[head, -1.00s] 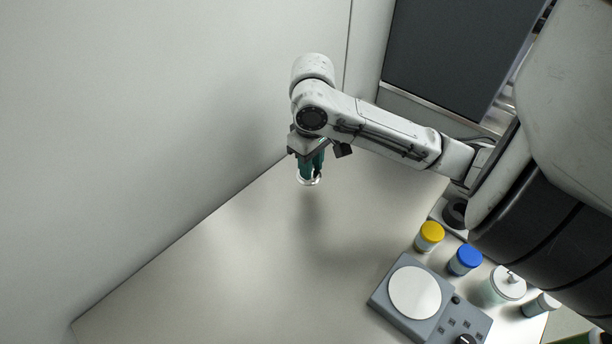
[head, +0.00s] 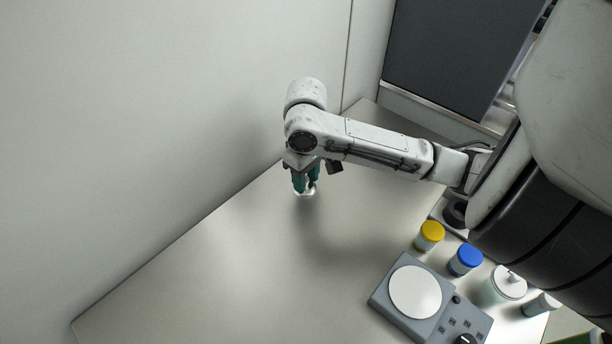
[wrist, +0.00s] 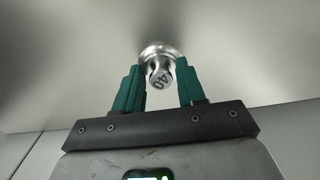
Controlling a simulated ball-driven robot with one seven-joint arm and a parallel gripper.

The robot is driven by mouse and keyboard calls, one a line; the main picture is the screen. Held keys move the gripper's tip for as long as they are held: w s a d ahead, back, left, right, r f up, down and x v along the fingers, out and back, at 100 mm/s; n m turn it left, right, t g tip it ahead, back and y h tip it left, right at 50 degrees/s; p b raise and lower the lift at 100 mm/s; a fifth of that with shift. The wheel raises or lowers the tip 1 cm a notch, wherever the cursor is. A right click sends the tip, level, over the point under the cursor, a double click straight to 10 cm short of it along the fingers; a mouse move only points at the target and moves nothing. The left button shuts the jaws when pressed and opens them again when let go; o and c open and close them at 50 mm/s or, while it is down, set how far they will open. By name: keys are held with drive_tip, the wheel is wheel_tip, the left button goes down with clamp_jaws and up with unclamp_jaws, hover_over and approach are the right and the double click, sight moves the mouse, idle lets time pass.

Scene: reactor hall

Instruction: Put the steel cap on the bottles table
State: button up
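The steel cap (wrist: 160,70) is a small shiny knob with a wider flange and the marking "40". It is on or just above the bare top of the bottles table (head: 230,255), near the wall side. In the head view the cap (head: 306,193) shows as a bright spot under my fingers and is partly hidden. My gripper (head: 306,184) points down at it. In the wrist view its green fingers (wrist: 161,72) stand on either side of the cap, with a slight gap, and look open.
A grey device with a round white plate (head: 415,292) stands at the table's front right. Beside it are a yellow-capped bottle (head: 430,235), a blue-capped bottle (head: 465,260), a white-lidded jar (head: 505,285) and a small bottle (head: 541,304). A wall (head: 150,120) runs along the left; the table's middle is clear.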

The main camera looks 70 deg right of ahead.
drive_tip(key=shift+o, duration=1.1)
wheel_tip(320, 180, up, 12)
drive_tip(key=p, duration=0.1)
drive_tip(key=shift+r+p, duration=0.2)
drive_tip(key=shift+p, duration=0.2)
